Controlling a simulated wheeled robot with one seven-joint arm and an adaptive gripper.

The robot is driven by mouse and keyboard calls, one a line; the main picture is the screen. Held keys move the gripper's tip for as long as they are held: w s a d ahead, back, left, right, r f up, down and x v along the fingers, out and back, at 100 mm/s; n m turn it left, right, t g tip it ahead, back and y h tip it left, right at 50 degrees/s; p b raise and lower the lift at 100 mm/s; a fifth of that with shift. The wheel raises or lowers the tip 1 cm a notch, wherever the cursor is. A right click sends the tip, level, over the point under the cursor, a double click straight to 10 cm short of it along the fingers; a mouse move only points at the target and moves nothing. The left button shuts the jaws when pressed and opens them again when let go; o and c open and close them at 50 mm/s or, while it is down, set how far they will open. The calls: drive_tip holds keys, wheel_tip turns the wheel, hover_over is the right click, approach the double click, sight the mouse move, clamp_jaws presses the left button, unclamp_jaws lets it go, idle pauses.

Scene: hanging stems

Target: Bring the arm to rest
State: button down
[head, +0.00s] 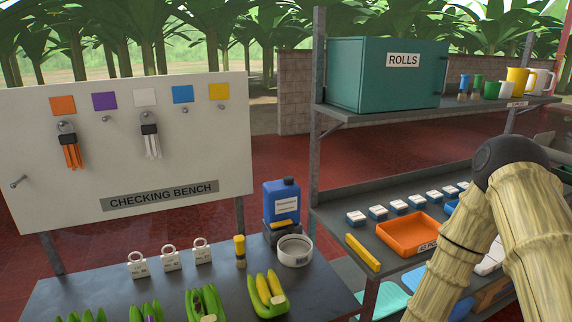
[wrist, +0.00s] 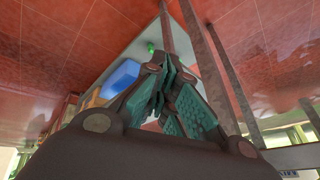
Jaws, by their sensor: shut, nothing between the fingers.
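My gripper (wrist: 160,95) shows in the wrist view with its green-padded fingers together and nothing held between them. The gripper is not visible in the head view. There my own arm, wrapped in a straw-coloured cover, is folded at the right edge with its dark elbow joint raised in front of the shelf rack. In the wrist view grey posts rise just beyond the fingers, close to them in the picture; I cannot tell the exact gap.
A bench (head: 75,296) with banana bunches, tags and a blue jug (head: 282,203) stands front left, below the checking board (head: 125,150). The shelf rack (head: 345,190) holds an orange tray (head: 410,234), small boxes, a teal cabinet (head: 375,75) and mugs. Red floor (head: 285,160) lies open behind.

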drive_tip(key=s+a+f+n+g, duration=0.1)
drive_tip(key=s+f+n+g, duration=0.1)
drive_tip(key=s, duration=1.1)
drive_tip(key=s+a+f+n+g+y+b, duration=0.1)
drive_tip(key=s+f+n+g, duration=0.2)
drive_tip(key=s, duration=1)
wheel_tip(320, 180, down, 3)
drive_tip(key=n, duration=0.2)
drive_tip(key=shift+s+a+n, duration=0.3)
drive_tip(key=shift+s+a, duration=0.05)
